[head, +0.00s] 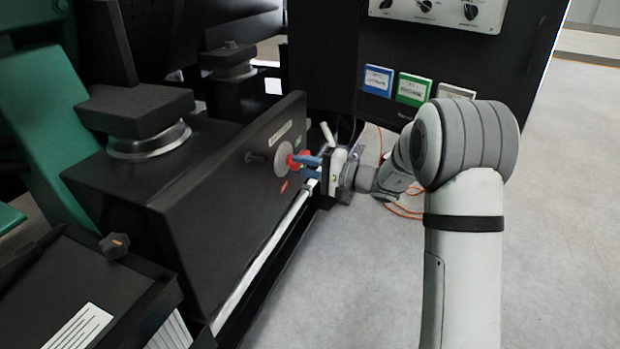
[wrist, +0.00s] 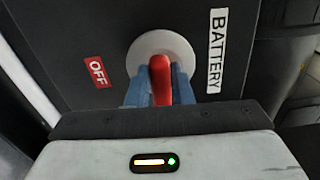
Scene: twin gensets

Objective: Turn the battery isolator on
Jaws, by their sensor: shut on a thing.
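The battery isolator is a red handle (wrist: 160,80) on a round pale plate (wrist: 176,42), set in a black panel (head: 222,200). In the head view the red handle (head: 297,160) shows between the blue fingers. My gripper (head: 308,165) is shut on the red handle, with one blue finger on each side of it in the wrist view (wrist: 158,86). A red OFF label (wrist: 97,72) is left of the plate and a white BATTERY label (wrist: 217,50) is right of it in the wrist view. The handle's inner end is partly hidden by the fingers.
A black cabinet (head: 330,60) with blue, green and grey labels and knobs stands behind my arm. Orange cables (head: 400,210) lie on the floor near it. A black knob (head: 115,245) sticks up at the left. The grey floor at right is clear.

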